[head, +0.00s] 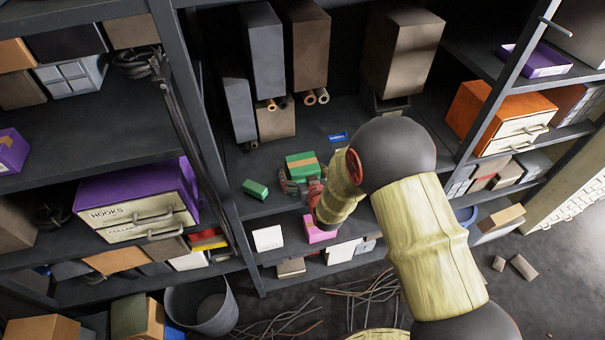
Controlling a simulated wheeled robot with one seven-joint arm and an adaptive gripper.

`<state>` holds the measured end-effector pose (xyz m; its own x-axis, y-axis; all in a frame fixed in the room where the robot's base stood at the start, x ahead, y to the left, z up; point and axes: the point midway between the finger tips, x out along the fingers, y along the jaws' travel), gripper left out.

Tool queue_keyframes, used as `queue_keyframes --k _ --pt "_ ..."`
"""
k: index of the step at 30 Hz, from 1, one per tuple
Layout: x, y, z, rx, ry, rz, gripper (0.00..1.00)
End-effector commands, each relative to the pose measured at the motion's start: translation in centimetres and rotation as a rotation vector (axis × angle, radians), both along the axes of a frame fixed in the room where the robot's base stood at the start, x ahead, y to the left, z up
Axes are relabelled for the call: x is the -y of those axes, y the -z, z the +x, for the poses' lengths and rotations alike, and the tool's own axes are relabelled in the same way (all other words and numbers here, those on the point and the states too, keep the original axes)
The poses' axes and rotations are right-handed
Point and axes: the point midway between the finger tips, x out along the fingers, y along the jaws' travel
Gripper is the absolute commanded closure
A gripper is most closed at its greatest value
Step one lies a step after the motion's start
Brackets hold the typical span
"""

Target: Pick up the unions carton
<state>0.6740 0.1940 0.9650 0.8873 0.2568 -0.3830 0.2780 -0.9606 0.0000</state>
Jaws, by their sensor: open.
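A green carton with a tan band across its top (301,167) is on the middle shelf of the centre bay. No label reading "unions" can be made out, so I cannot confirm which carton is that one. My gripper (300,185) is open right at the near side of the green carton, its fingers spread about as wide as the carton. I cannot tell whether the fingers touch it. My wrist and arm come in from the right and hide part of the shelf.
A smaller green box (255,189) lies left of my gripper, and a pink box (319,230) sits below it near the shelf edge. A small blue box (338,137) lies behind. Tall brown and grey boxes stand at the back. A dark upright (215,160) bounds the bay at left.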

Motion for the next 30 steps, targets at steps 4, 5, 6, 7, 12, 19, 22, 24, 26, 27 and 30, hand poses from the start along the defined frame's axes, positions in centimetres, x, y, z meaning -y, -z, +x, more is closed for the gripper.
queue_keyframes --k 4,5,6,7,12,19,22,24,26,27,30 --pt "0.01 -0.01 -0.03 0.0 0.0 0.0 0.05" --pt "0.01 -0.02 -0.04 0.0 0.0 0.0 0.07" --pt "0.01 -0.02 -0.04 0.0 0.0 0.0 0.09" --pt "0.01 -0.02 -0.04 0.0 0.0 0.0 0.11" --pt "0.01 -0.02 -0.04 0.0 0.0 0.0 0.21" --pt "0.01 -0.02 -0.04 0.0 0.0 0.0 0.34" --pt "0.01 -0.02 -0.04 0.0 0.0 0.0 0.39" --pt "0.01 -0.02 -0.04 0.0 0.0 0.0 0.43" --pt "0.01 -0.02 -0.04 0.0 0.0 0.0 0.47" --pt "0.01 -0.02 -0.04 0.0 0.0 0.0 0.49" --pt "0.01 -0.02 -0.04 0.0 0.0 0.0 0.55"
